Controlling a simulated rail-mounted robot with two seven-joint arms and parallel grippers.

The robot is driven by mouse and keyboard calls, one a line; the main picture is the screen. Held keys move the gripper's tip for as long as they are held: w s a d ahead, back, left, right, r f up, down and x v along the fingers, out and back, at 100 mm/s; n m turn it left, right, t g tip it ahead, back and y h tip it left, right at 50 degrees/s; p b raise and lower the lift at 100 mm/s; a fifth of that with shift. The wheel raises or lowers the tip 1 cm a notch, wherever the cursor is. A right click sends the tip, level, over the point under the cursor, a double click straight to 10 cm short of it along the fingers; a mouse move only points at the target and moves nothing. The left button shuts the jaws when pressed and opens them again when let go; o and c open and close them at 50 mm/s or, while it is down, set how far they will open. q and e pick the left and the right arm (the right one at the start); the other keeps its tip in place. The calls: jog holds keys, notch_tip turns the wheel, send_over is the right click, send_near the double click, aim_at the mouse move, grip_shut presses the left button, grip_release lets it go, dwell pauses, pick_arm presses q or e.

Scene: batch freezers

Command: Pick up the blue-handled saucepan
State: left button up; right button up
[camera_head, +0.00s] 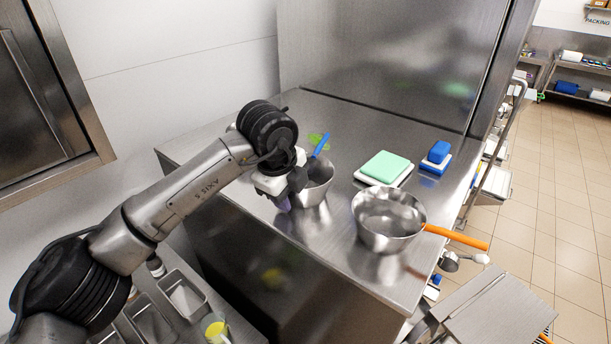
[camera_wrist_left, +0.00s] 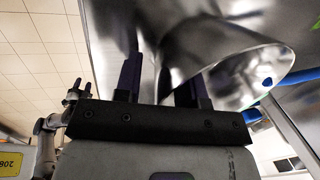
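The blue-handled saucepan (camera_head: 317,187) is a steel pan upright near the left edge of the steel counter, its blue handle pointing up and away. My left gripper (camera_head: 284,201) is close at its left side, partly hiding it. In the left wrist view the fingers of the left gripper (camera_wrist_left: 163,88) are apart. The pan's shiny body (camera_wrist_left: 245,72) lies close by the right finger, with the blue handle at right. I cannot tell whether they touch or whether the pan wall is between the fingers.
An orange-handled saucepan (camera_head: 370,240) stands to the right on the counter (camera_head: 330,262). Behind it are a white scale-like block with a green top (camera_head: 385,167) and a blue-and-white block (camera_head: 437,157). A tall steel cabinet (camera_head: 400,55) closes off the back. A gripper-like dark shape shows at left in the wrist view.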

pick_arm(q)
jog(key=shift+f, duration=0.15)
grip_shut()
dwell(0.4)
